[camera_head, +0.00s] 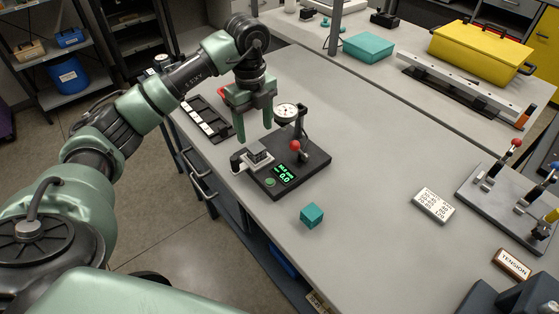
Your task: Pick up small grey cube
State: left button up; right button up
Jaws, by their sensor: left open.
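A small grey cube-like block (258,157) sits on the left part of a black test device (313,168) on the grey table, by a light metal clamp piece (238,163). It is small in the picture and I cannot make out its details. My left gripper (254,128) is open, fingers pointing down, above and just behind the block in the picture. Nothing is between its fingers. My right gripper is not in view.
The device carries a dial gauge (286,113), a red-knobbed lever (295,146) and a green display (286,175). A teal cube (312,215) lies in front. A white label card (433,205) and a lever fixture (505,205) are at right. The table between is clear.

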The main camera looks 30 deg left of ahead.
aim_at(254, 146)
pick_arm(q)
jog(key=f, duration=0.1)
jog(key=a+f+p, duration=0.1)
jog(key=f, duration=0.1)
jog(key=shift+w+a+f, duration=0.1)
jog(key=shift+w+f, duration=0.1)
jog(key=f, duration=0.1)
jog(key=f+p, duration=0.1)
jog(key=f, duration=0.2)
jog(key=shift+d+p, duration=0.25)
jog(key=shift+p, duration=0.1)
jog(key=shift+f, duration=0.2)
grip_shut()
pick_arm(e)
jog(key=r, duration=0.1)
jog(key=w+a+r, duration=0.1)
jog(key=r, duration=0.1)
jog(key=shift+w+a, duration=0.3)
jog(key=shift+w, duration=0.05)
